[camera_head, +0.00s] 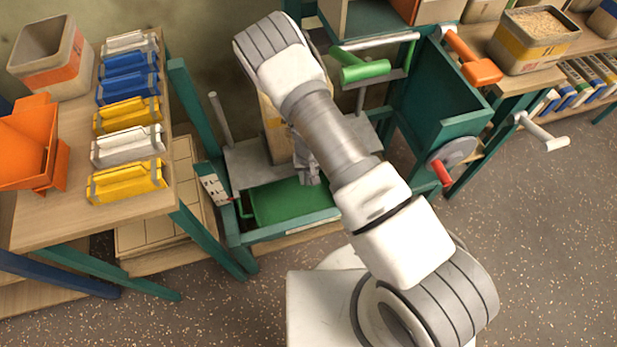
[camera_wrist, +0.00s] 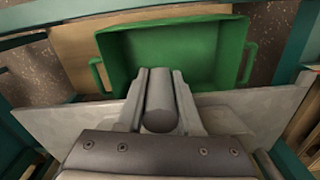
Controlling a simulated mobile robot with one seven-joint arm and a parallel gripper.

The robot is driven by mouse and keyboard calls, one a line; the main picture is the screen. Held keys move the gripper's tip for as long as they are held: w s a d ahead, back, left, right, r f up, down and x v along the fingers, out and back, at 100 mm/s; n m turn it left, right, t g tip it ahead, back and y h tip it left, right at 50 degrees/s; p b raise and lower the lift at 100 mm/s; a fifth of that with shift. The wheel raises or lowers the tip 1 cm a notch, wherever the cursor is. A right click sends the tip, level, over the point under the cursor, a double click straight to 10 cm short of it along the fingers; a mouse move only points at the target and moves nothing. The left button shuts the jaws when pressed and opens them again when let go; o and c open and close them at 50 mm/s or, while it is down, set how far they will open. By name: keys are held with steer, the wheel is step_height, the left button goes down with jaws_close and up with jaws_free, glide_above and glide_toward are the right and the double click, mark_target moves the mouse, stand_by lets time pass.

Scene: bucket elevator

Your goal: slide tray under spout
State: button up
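The green tray (camera_head: 292,203) sits low in the teal frame, partly hidden by my arm. In the wrist view the tray (camera_wrist: 180,50) is ahead of the fingers, open side showing, with a loop handle at each end. My gripper (camera_head: 308,172) is at the tray's far side in the head view. In the wrist view my gripper (camera_wrist: 160,75) has its fingers apart, with a dark grey cylinder (camera_wrist: 160,100) between them. I cannot tell whether the fingers press on it. I cannot make out the spout in either view.
A grey plate (camera_wrist: 255,115) lies beneath the fingers. Teal frame posts (camera_head: 200,110) stand around the tray. A side table (camera_head: 50,225) at left holds coloured packs and an orange bin (camera_head: 30,145).

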jaws_close()
stand_by(1.0)
